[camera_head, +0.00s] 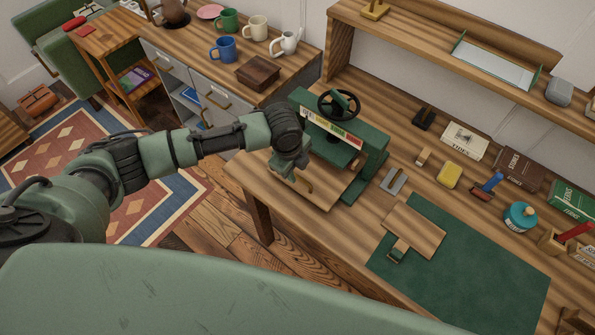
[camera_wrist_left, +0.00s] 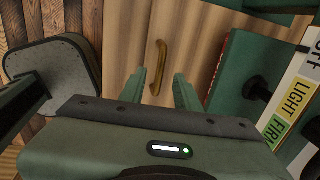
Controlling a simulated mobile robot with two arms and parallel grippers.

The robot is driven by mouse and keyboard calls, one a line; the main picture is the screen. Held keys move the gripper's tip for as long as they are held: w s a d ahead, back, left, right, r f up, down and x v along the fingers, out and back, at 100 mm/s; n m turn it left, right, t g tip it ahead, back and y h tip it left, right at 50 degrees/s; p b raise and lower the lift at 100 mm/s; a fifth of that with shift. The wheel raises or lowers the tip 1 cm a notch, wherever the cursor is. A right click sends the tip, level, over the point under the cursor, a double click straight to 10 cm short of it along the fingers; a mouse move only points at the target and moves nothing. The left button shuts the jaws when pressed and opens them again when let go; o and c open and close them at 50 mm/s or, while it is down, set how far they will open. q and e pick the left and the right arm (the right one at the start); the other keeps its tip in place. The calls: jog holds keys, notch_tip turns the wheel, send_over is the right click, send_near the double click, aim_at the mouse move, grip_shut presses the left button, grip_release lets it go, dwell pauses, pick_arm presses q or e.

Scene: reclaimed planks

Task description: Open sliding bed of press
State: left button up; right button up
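The press (camera_head: 372,160) is a green frame with a black handwheel (camera_head: 338,104) on top and a colored label strip across its front. It stands at the left end of the long wooden bench. A brass handle (camera_wrist_left: 160,67) lies over light wood in front of the press; where the sliding bed ends and the bench begins is hard to tell. My left gripper (camera_wrist_left: 161,76) is over this handle with its two fingers apart, one on each side of the handle's near end. No firm contact can be made out. My right gripper is in neither view.
A green mat (camera_head: 470,270) with a wooden board (camera_head: 415,230) partly on it lies right of the press. A grey metal piece (camera_head: 393,180), a yellow block (camera_head: 449,175) and books line the bench. A side counter with mugs and a wooden box (camera_head: 257,72) stands behind my left arm.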

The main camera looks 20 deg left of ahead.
aim_at(298, 177)
pick_arm(q)
jog(key=shift+w+d+f, duration=0.1)
jog(key=shift+w+f, duration=0.05)
jog(key=shift+f, duration=0.6)
jog(key=shift+w+f, duration=0.15)
jog(key=shift+f, duration=0.6)
grip_shut()
